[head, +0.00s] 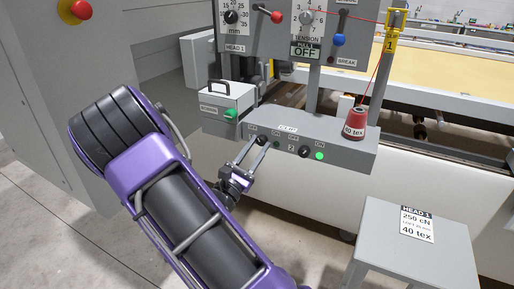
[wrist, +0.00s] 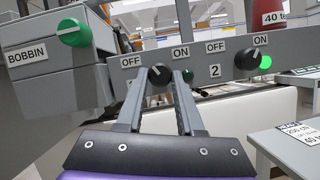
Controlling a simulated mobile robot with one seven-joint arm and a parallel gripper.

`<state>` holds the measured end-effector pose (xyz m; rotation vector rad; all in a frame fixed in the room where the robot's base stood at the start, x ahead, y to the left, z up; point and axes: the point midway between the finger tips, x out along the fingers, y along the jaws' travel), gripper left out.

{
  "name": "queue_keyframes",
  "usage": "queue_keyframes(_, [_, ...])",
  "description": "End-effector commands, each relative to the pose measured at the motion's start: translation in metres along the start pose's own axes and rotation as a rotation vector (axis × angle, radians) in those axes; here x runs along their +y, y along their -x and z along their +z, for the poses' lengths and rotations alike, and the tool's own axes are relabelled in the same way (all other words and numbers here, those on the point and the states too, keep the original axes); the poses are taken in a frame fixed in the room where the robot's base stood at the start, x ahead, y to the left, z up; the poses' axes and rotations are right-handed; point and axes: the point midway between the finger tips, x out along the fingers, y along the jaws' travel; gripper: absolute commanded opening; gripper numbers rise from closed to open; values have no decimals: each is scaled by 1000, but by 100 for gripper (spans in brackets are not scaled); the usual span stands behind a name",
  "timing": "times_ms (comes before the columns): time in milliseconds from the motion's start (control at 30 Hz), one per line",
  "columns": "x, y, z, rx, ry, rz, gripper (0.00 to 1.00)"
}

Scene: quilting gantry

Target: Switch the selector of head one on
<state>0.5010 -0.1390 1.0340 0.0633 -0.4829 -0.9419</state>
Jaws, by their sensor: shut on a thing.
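The selector of head one is a black round knob (wrist: 159,76) on the grey sloped panel, between an OFF label (wrist: 131,62) at left and an ON label (wrist: 181,52) at right. Its pale pointer mark seems to lean up and left, toward OFF. My gripper (head: 255,151) is shut on this knob, one finger on each side; in the head view the fingers largely hide it.
A grey bobbin box (head: 225,102) with a green knob (wrist: 72,32) stands left of the selectors. A red thread cone (head: 354,124) stands on the panel's right end. A grey stand (head: 413,240) with a HEAD 1 card is at lower right.

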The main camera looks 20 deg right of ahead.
Motion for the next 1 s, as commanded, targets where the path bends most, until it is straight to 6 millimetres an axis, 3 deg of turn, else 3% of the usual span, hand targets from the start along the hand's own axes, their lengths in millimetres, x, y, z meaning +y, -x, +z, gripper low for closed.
queue_keyframes(467, [2, 1, -1, 2, -131, -55, 0])
queue_keyframes(1000, [6, 1, -1, 2, -586, -243, 0])
